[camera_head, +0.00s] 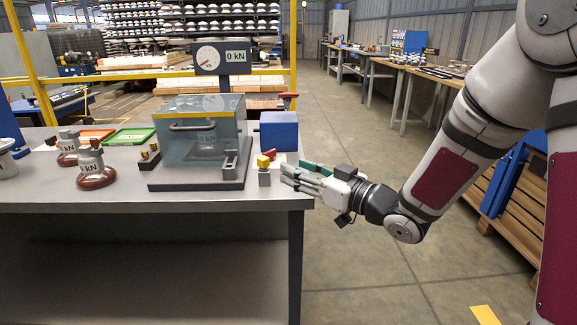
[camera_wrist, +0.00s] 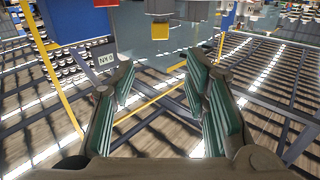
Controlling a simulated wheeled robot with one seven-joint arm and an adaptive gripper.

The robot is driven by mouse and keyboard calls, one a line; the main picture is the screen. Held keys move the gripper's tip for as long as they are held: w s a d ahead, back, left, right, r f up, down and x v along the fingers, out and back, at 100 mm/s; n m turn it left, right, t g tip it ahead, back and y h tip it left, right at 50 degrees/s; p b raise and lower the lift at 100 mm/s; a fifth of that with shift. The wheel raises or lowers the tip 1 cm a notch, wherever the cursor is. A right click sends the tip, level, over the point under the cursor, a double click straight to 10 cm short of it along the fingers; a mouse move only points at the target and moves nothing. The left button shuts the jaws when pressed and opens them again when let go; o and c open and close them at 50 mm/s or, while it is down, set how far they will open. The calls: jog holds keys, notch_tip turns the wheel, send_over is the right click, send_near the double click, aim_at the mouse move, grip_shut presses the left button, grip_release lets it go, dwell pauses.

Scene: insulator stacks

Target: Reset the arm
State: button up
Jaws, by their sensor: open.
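My gripper (camera_head: 298,178) is at the right end of the grey workbench (camera_head: 272,190) in the head view, pointing left. It is beside a small block with a yellow and red top (camera_head: 264,166). In the wrist view my gripper (camera_wrist: 160,98) shows its green-padded fingers spread apart with nothing between them. A grey block with a yellow end (camera_wrist: 160,28) shows beyond the fingertips in the wrist view. My arm reaches in from the right of the head view.
On the bench stand a clear-walled test box (camera_head: 168,150), a gauge reading 0 kN (camera_head: 220,58), a blue box (camera_head: 279,131) and brown-based insulators (camera_head: 96,166). A green tray (camera_head: 129,137) lies behind. Open floor (camera_head: 345,135) lies right of the bench. A wooden pallet (camera_head: 500,232) is at right.

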jog(key=shift+s+d, duration=0.1)
dwell(0.3)
jog(key=s+d+m+g+h, duration=0.2)
jog(key=s+d+m+h, duration=0.1)
jog(key=s+d+h, duration=0.3)
jog(key=s+d+m+g+h, duration=0.2)
jog(key=s+d+m+h, duration=0.15)
jog(key=d+h, duration=0.4)
jog(key=s+a+m+g+y, duration=0.2)
jog(key=s+g, duration=0.7)
jog(key=s, duration=2.3)
notch_tip(320, 180, up, 27)
jog(key=t+p, duration=0.4)
jog(key=p, duration=2.2)
jog(key=shift+w+d+h, duration=0.15)
jog(key=shift+w+h, duration=0.1)
jog(key=shift+h, duration=0.1)
